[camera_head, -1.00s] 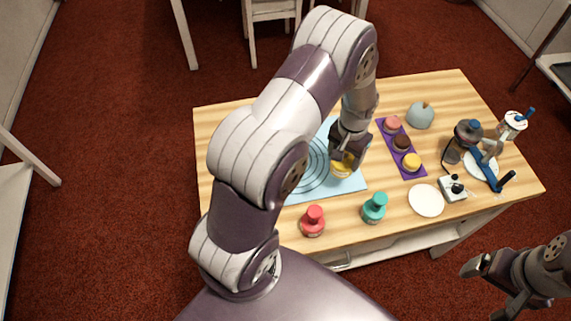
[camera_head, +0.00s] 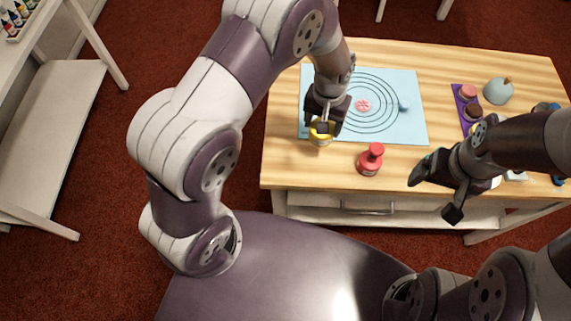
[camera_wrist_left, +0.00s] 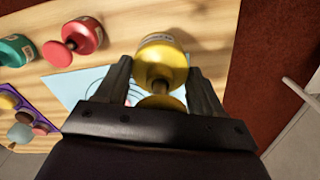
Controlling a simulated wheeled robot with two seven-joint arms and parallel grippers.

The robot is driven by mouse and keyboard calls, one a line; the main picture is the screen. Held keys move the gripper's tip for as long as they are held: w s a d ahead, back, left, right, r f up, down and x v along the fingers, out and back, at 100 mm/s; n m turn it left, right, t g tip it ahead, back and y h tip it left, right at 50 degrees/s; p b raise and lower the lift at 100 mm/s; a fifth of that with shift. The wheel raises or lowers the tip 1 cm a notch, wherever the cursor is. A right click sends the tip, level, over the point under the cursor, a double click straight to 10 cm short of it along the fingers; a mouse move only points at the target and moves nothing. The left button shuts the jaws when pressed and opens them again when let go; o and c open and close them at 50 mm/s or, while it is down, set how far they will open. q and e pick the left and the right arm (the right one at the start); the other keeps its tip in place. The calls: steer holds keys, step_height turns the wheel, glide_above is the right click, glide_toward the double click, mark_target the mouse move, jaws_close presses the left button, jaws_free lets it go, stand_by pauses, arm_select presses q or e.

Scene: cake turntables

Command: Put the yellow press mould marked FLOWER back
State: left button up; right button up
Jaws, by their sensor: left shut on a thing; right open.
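The yellow press mould (camera_head: 320,138) is in my left gripper (camera_head: 325,122), over the front left corner of the blue mat. In the left wrist view the mould (camera_wrist_left: 160,58) sits between the two fingers of the left gripper (camera_wrist_left: 162,88), with a label partly showing; I cannot read the word. I cannot tell if its base touches the table. A red press mould (camera_head: 370,159) stands to its right and also shows in the left wrist view (camera_wrist_left: 84,34). A teal mould (camera_wrist_left: 14,50) shows there too. My right gripper (camera_head: 436,191) is open and empty before the table's front edge.
The blue mat (camera_head: 412,128) with rings bears a pink flower shape (camera_head: 363,105) and a small blue piece (camera_head: 403,107). A purple strip (camera_head: 458,91) with cakes and a blue-grey dome (camera_head: 498,91) are at right. Bare wood lies left of the red mould.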

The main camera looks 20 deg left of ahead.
arm_select(q)
steer(key=s+d, duration=0.4)
steer(key=d, duration=0.4)
steer(key=a+f+p, duration=0.1)
steer(key=a+f, duration=0.5)
steer(key=a, duration=0.1)
steer(key=a+f+p, duration=0.1)
steer(key=a+f, duration=0.3)
steer(key=shift+a+p, duration=0.25)
steer(key=shift+p, duration=0.05)
steer(key=shift+w+f, duration=0.2)
steer(key=shift+f, duration=0.1)
arm_select(e)
steer(key=shift+w+d+r, duration=0.15)
steer(key=shift+r, duration=0.65)
arm_select(q)
steer(key=shift+f, duration=0.1)
arm_select(e)
steer(key=shift+f, duration=0.1)
arm_select(q)
steer(key=o, duration=1.2)
steer(key=shift+c, duration=0.2)
